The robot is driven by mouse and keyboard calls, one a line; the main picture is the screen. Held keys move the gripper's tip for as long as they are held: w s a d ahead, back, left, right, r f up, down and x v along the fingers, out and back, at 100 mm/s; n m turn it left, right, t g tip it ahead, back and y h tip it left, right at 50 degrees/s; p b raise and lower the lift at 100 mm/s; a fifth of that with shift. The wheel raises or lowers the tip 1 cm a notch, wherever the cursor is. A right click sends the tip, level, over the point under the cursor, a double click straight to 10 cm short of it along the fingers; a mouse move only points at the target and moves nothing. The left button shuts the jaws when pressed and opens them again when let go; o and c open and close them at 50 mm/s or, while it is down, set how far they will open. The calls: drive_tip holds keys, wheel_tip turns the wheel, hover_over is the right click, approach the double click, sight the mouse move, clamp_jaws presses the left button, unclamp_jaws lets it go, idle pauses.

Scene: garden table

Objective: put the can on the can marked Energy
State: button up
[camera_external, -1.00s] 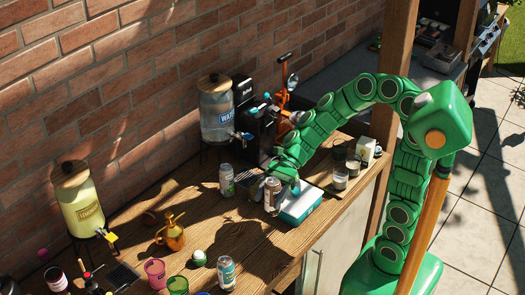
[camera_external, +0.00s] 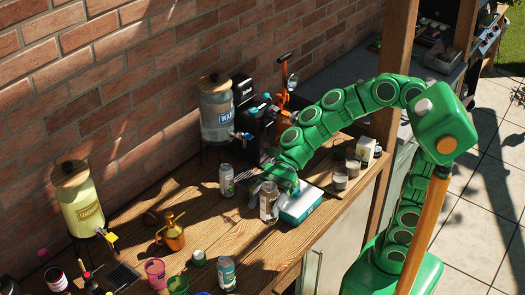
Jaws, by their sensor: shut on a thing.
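My green arm reaches over the wooden table, and my gripper (camera_external: 270,187) is shut on a can (camera_external: 269,208). The held can is upright, in front of the blue-and-white box; whether its base touches the table I cannot tell. A second can (camera_external: 226,180), silver with a pale label, stands upright to the left of my gripper, a short gap away. A third can (camera_external: 226,273), with a blue label, stands near the front edge. The label lettering is too small to read, so I cannot tell which one is marked Energy. The gripper fingers are partly hidden by shadow.
The blue-and-white box (camera_external: 300,205) lies just right of the held can. A water dispenser (camera_external: 217,110) and a black coffee machine (camera_external: 260,128) stand behind.

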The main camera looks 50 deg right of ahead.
drive_tip(key=s+a+r, duration=0.3)
drive_tip(key=shift+w+a+f, duration=1.4)
drive_tip(key=shift+a+f, duration=0.35)
drive_tip(key=shift+f, duration=0.3)
drive_tip(key=shift+w+a+f, duration=1.4)
drive_tip(key=shift+a+f, duration=0.35)
drive_tip(key=shift+f, duration=0.35)
drive_tip(key=shift+w+a+f, duration=1.4)
drive_tip(key=shift+a+f, duration=0.35)
drive_tip(key=shift+f, duration=0.3)
drive_tip(key=shift+f, duration=0.15)
drive_tip(key=o, duration=1.2)
drive_tip(key=shift+o, duration=0.2)
